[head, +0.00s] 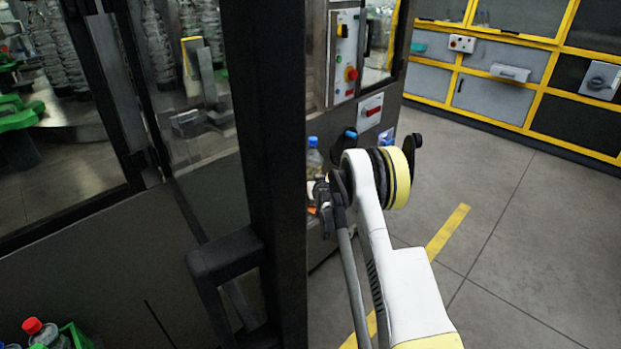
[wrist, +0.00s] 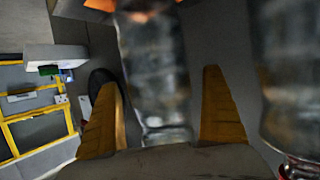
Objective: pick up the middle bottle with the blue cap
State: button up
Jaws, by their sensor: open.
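In the head view, a clear bottle with a blue cap (head: 313,157) stands by the machine, left of my wrist. A second blue cap (head: 351,134) shows just above my arm, its bottle mostly hidden. My gripper (wrist: 160,78) is open; in the head view it is largely hidden behind my own arm. In the wrist view, a clear, blurred bottle (wrist: 155,75) with an orange band at the top lies between the two yellow-brown fingers, with narrow gaps at the sides. Its cap is out of view, so I cannot tell which bottle it is.
Another clear bottle (wrist: 285,75) is close to the right finger in the wrist view. A dark machine post (head: 277,150) stands left of my arm. A red-capped bottle (head: 43,333) is at the lower left. Grey floor (head: 530,235) is open on the right.

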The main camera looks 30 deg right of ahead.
jog(key=shift+s+r, duration=0.15)
jog(key=c, duration=1.5)
